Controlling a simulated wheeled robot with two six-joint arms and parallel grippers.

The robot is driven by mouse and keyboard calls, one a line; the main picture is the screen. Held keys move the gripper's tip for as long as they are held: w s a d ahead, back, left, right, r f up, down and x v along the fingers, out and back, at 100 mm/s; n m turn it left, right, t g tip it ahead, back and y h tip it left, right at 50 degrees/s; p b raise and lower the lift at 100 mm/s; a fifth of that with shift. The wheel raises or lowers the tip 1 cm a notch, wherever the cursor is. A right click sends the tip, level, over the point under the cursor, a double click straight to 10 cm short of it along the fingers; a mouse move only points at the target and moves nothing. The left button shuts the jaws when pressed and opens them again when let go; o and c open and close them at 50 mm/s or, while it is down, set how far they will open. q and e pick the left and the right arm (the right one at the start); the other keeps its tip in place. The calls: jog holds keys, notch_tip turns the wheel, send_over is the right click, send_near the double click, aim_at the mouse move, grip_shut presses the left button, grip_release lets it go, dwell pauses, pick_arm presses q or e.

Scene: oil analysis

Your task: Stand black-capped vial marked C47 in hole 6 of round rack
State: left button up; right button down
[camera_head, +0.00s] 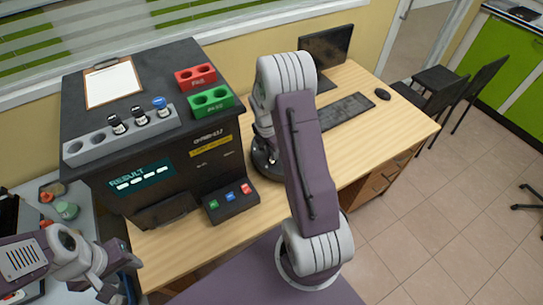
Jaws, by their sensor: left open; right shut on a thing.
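A grey rack (85,151) on top of the dark analyser holds two black-capped vials (117,128) (139,118) and a blue-capped vial (160,107). Their markings are too small to read, so I cannot tell whether one is C47. A dark rounded thing (266,167) shows on the desk beside my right arm; it is partly covered and I cannot tell whether it is the round rack. My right gripper is hidden behind my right arm. My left gripper (118,283) is open and empty at the lower left, well below the grey rack.
Red (196,78) and green (211,102) two-hole holders and a clipboard (112,84) lie on the analyser (170,170). A button box (230,203) stands before it. A monitor (326,47), keyboard (344,111) and mouse (382,94) occupy the desk's far right. Its front right is clear.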

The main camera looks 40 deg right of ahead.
notch_tip(320, 180, down, 3)
jog(key=shift+w, duration=0.1)
jog(key=c, duration=1.2)
grip_release()
jog(key=shift+f, duration=0.1)
jog(key=shift+o, duration=0.2)
jog(key=shift+r, duration=0.35)
notch_tip(320, 180, up, 12)
jog(key=a, duration=0.1)
jog(key=shift+a+f+p, duration=0.2)
jog(key=shift+a+p, duration=0.05)
jog(key=shift+p, duration=0.05)
jog(key=shift+s+f, duration=0.1)
jog(key=shift+s, duration=0.1)
